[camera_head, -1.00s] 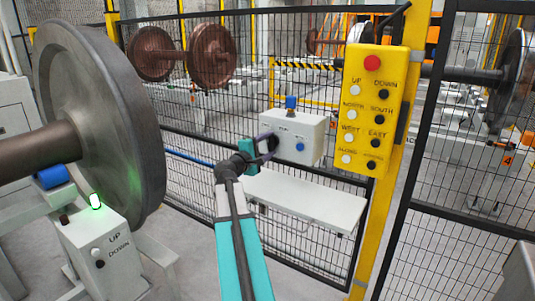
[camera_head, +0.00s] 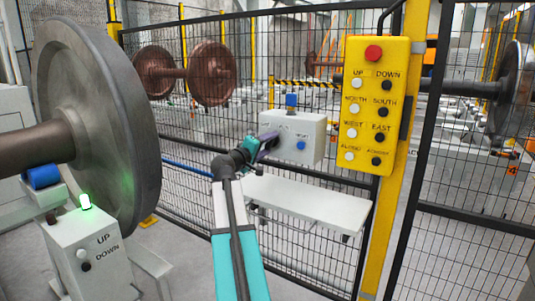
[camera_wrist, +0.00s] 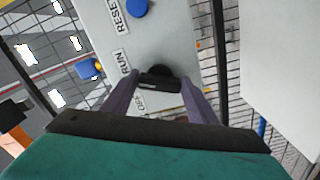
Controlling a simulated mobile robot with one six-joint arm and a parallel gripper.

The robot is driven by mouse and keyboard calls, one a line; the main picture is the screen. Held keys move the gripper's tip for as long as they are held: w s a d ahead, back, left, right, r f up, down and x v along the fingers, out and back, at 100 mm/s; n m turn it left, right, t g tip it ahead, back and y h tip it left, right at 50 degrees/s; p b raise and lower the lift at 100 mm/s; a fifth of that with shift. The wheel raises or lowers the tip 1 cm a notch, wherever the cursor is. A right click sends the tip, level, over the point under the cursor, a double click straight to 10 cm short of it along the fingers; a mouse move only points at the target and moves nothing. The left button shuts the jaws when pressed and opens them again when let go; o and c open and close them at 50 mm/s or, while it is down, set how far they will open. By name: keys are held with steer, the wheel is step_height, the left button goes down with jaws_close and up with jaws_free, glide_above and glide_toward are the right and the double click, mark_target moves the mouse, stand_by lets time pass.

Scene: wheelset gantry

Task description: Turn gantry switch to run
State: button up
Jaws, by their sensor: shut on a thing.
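The gantry switch is a black rotary knob (camera_wrist: 160,72) on the face of a light grey control box (camera_head: 313,150). In the wrist view the knob sits between the RUN and OFF labels, with a blue button (camera_wrist: 136,8) by RESET beyond it. My gripper (camera_head: 267,142) reaches the left part of the box. In the wrist view its purple fingers (camera_wrist: 160,82) are on either side of the knob and shut on it. The fingers partly cover the OFF label. I cannot tell exactly which way the knob points. In the head view my gripper hides the knob.
The box hangs on a black mesh fence, above a white shelf (camera_head: 306,199). A yellow button pendant (camera_head: 370,149) is on a yellow post to the right. A large wheelset (camera_head: 105,120) and a grey UP/DOWN box (camera_head: 112,277) stand at left.

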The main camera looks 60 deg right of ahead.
steer(key=shift+d+m+b, duration=0.1)
steer(key=shift+m+b, duration=1.6)
steer(key=shift+b, duration=0.45)
steer(key=shift+m+b, duration=0.3)
steer(key=shift+r, duration=0.1)
steer(key=o, duration=1)
steer(key=shift+o, duration=0.2)
steer(key=shift+a, duration=0.2)
steer(key=a+p, duration=0.1)
steer(key=a, duration=1.2)
steer(key=shift+a+p, duration=0.25)
steer(key=shift+p, duration=0.1)
